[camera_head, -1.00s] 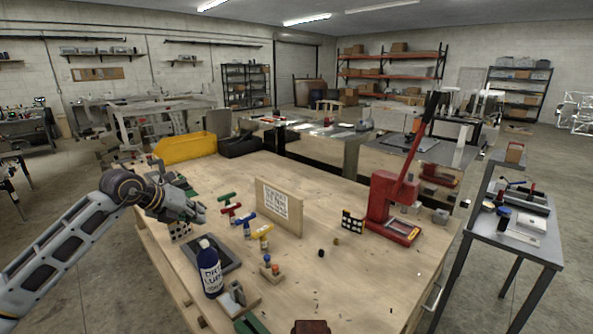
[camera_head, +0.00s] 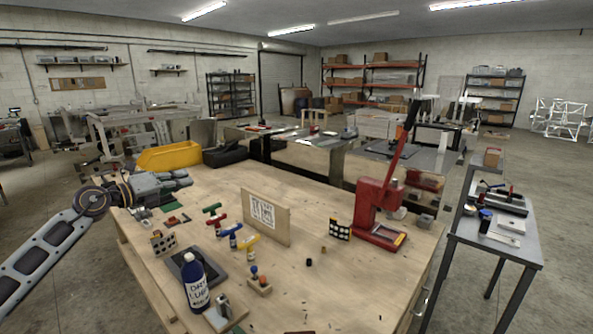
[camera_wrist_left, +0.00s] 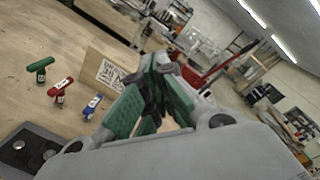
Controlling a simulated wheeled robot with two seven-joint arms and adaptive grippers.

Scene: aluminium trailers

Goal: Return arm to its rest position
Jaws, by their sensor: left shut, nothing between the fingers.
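My left arm comes in from the left in the head view. Its gripper (camera_head: 181,180) is over the table's left edge, in front of the yellow bin, and holds nothing. In the left wrist view the green-padded fingers (camera_wrist_left: 152,100) are closed together. Beyond them stand green, red and blue T-handled tools and a wooden board with a printed sheet. My right gripper is in neither view.
The wooden workbench (camera_head: 300,283) holds a dark bottle (camera_head: 196,284), a red arbor press (camera_head: 377,205), an upright board (camera_head: 265,217) and a yellow bin (camera_head: 169,156). A grey side table (camera_head: 515,250) stands at the right. Bare bench top lies at the front right.

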